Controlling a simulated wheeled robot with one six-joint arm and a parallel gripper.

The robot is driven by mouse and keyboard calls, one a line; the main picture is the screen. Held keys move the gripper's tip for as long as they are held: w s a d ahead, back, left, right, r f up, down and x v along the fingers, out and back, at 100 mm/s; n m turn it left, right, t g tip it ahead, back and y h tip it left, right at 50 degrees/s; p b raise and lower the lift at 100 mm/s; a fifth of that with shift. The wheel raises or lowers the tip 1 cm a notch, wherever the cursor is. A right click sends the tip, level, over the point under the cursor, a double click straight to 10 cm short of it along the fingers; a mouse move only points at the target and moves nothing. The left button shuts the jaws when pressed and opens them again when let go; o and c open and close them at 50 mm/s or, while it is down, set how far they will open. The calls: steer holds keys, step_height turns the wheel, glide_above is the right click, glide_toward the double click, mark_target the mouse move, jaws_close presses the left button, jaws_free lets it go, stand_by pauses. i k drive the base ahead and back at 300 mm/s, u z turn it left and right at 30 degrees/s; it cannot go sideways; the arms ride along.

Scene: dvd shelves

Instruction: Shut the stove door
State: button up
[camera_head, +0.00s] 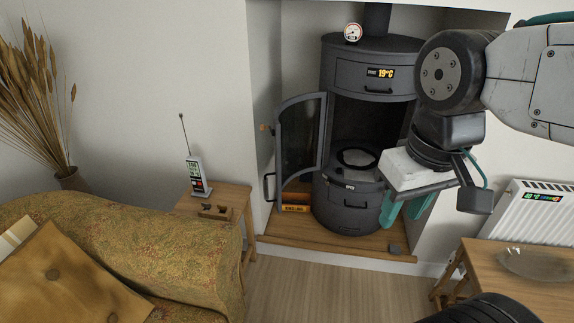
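The dark grey stove (347,205) stands in the alcove. Its curved, glass-paned door (322,133) is open, swung out to the left of the stove body. A black handle (269,187) shows at the door's lower left, near the alcove's left wall. The firebox opening is exposed, with a dark ring-shaped item inside. My gripper (405,210) has teal fingers pointing down, to the right of the stove's lower body in the picture. The fingers look apart with nothing visible between them. It is well away from the door, and my arm hides part of the stove's right side.
A small wooden table (232,198) with a handheld device (197,177) stands left of the alcove. A patterned sofa (190,258) fills the lower left. A radiator (530,215) and another wooden table (490,262) are at right. The floor (320,290) in front is clear.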

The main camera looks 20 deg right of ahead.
mark_target(299, 127)
steer(key=z, duration=0.3)
steer(key=i, duration=1)
steer(key=u, duration=0.6)
